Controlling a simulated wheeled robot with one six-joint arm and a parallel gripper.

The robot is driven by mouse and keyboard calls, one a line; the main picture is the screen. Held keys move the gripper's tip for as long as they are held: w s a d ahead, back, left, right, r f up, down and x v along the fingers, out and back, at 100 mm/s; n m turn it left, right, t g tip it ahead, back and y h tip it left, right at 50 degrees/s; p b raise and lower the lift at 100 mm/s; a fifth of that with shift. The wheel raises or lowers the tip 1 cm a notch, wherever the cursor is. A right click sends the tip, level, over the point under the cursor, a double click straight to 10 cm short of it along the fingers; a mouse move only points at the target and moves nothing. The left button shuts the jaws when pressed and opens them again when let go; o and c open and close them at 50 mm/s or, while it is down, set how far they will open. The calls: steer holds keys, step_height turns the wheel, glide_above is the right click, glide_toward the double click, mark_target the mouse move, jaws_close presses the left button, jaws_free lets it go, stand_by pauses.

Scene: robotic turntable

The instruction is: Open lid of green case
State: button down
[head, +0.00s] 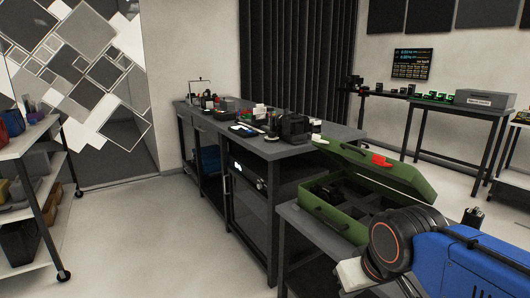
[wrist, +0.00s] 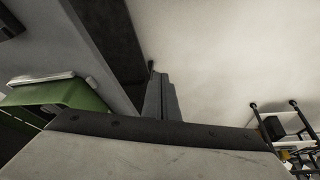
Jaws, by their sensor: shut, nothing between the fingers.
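The green case (head: 318,208) sits on a dark table at the right in the head view. Its lid (head: 410,178) is raised and tilted back along the far side, so the dark inside shows. A red patch is on the lid's upper edge. Part of the case also shows at the left of the wrist view (wrist: 72,95), with a pale bar along its top. My gripper (head: 352,274) is at the near right side of the case, low and apart from the lid. It is shut and holds nothing; its fingertips are hard to make out.
A long dark workbench (head: 300,148) with tools and small devices stands behind the case. A shelf cart (head: 40,150) is at the left. Another bench (head: 440,103) with a grey box stands at the back right. The floor at the left centre is clear.

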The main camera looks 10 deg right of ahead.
steer(key=w+d+r+n+g+h, duration=0.2)
steer(key=w+d+r+n+h, duration=0.45)
steer(key=w+r+n, duration=0.5)
steer(key=w+a+r+n+t+h, duration=0.1)
steer(key=w+r+n+h, duration=0.3)
steer(key=w, duration=0.5)
steer(key=w+r+n+h, duration=0.2)
steer(key=w+r+n, duration=0.4)
steer(key=w, duration=0.3)
steer(key=d+r+x, duration=0.1)
steer(key=r+x, duration=0.1)
steer(key=x, duration=1)
steer(key=shift+w+d+r, duration=0.3)
steer(key=shift+w+d, duration=0.05)
steer(key=shift+r, duration=0.1)
